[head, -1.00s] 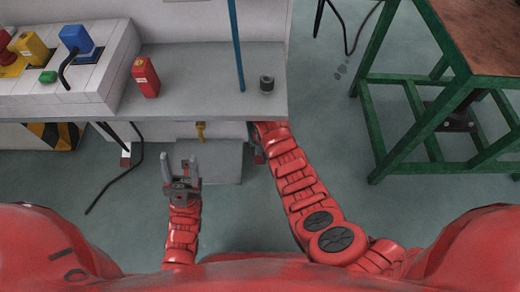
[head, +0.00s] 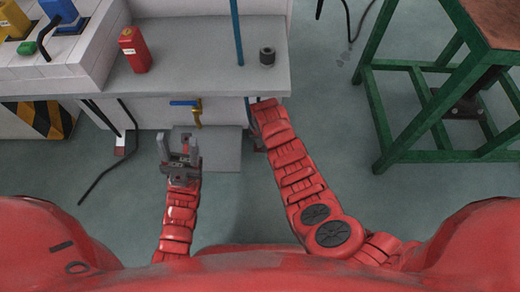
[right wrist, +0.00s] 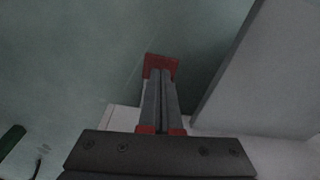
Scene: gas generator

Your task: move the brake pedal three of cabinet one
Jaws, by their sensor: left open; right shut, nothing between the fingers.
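A red pedal pad (right wrist: 162,66) shows at the tips of my right gripper (right wrist: 160,75) in the right wrist view. The fingers are together with nothing between them; I cannot tell whether they touch the pad. Another small red and white pedal-like piece (head: 121,151) hangs low at the left, below the bench. Which one is pedal three I cannot tell. My left gripper (head: 179,143) is open and empty, in front of the bench's lower front.
The grey bench (head: 195,75) carries a red container (head: 134,50), a dark ring (head: 267,56) and a blue rod (head: 239,35). A blue-handled brass valve (head: 196,108) is below its edge. A green-framed table (head: 378,125) stands right. Open floor lies between.

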